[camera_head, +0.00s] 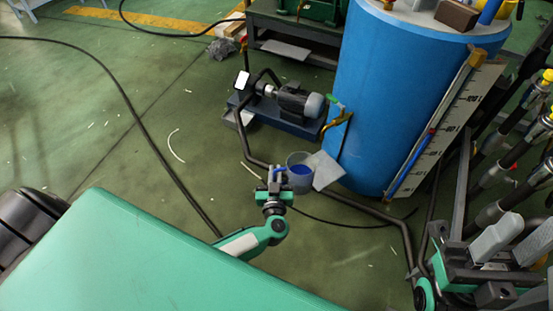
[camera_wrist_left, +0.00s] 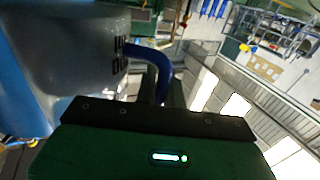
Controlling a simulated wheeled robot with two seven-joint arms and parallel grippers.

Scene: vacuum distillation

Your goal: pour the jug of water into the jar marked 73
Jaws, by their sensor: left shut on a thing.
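My left gripper (camera_head: 276,186) is shut on the blue handle of the jug (camera_head: 293,160), a grey-walled vessel with blue showing inside. The jug is held out above the floor beside the blue tank and looks about upright from the head. In the left wrist view the jug's pale wall (camera_wrist_left: 85,55) fills the left side, and its blue handle (camera_wrist_left: 150,58) runs down between the jaws. My right gripper (camera_head: 500,258) is partly in view at the lower right; its jaw opening is unclear. I cannot make out a jar marked 73.
A large blue tank (camera_head: 390,95) with a graduated scale (camera_head: 447,125) stands right of the jug. A pump (camera_head: 298,103) with dark pipes sits behind it. A pale flat piece (camera_head: 328,171) shows beside the jug. Hoses cross the green floor, open at left.

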